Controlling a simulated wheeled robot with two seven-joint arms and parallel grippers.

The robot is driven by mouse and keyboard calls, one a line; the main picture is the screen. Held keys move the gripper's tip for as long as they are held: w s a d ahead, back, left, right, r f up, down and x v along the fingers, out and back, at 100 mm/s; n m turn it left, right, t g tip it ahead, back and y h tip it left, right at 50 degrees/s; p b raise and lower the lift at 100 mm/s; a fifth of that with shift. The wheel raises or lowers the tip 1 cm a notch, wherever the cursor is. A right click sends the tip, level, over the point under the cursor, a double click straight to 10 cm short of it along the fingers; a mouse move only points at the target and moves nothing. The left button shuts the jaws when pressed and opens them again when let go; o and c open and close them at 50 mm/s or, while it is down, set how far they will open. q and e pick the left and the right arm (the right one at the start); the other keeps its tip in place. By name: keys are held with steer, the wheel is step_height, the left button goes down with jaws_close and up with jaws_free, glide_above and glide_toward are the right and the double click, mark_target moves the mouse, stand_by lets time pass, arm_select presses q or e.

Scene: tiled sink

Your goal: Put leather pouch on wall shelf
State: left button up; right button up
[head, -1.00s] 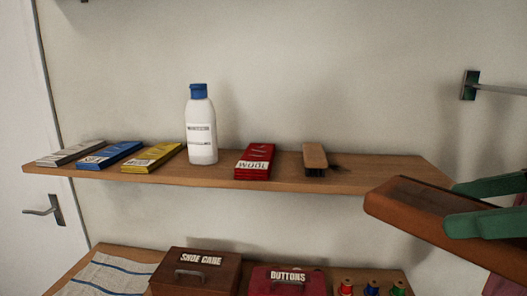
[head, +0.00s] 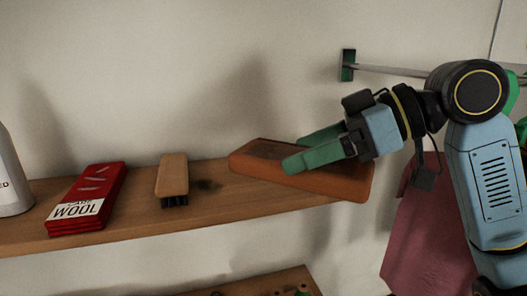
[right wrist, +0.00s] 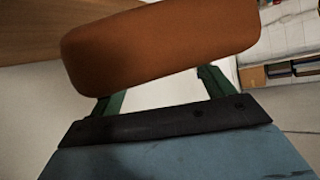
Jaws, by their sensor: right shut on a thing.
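The leather pouch (head: 330,182) is a long brown block-like case. In the head view it is at the right end of the wall shelf (head: 235,200), partly over the shelf and with its right end reaching past it. I cannot tell whether it touches the shelf. My right gripper (head: 300,152) has its green fingers shut on the pouch. In the right wrist view the pouch (right wrist: 165,45) lies across the fingers, with shelf wood (right wrist: 50,30) behind it at the upper left. My left gripper is not in view.
A brush (head: 172,175) and a red wool packet (head: 90,195) lie on the shelf to the left, with a white bottle (head: 12,175) at the edge. A dark stain is on the shelf beside the brush. A wall rail (head: 385,70) and a hanging red cloth (head: 430,245) are at the right.

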steer(key=w+a+p, duration=0.1)
steer(key=w, duration=0.3)
steer(key=w+a+f+p, duration=0.1)
steer(key=w+a, duration=0.1)
steer(key=w, duration=0.3)
steer(key=w+a+f+p, duration=0.1)
steer(key=w+p, duration=0.1)
steer(key=w, duration=0.3)
steer(key=shift+a+f, duration=0.2)
steer(key=shift+a, duration=0.1)
step_height(320, 180, down, 4)
steer(key=shift+r+p, duration=0.1)
steer(key=shift+p, duration=0.3)
steer(key=shift+w+f+p, duration=0.15)
steer(key=shift+f+p, duration=0.05)
steer(key=shift+p, duration=0.1)
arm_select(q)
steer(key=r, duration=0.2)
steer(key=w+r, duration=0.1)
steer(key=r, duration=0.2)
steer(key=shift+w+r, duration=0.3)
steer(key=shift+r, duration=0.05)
arm_select(e)
steer(key=shift+f, duration=0.15)
steer(key=o, duration=1.7)
steer(key=shift+f, duration=0.15)
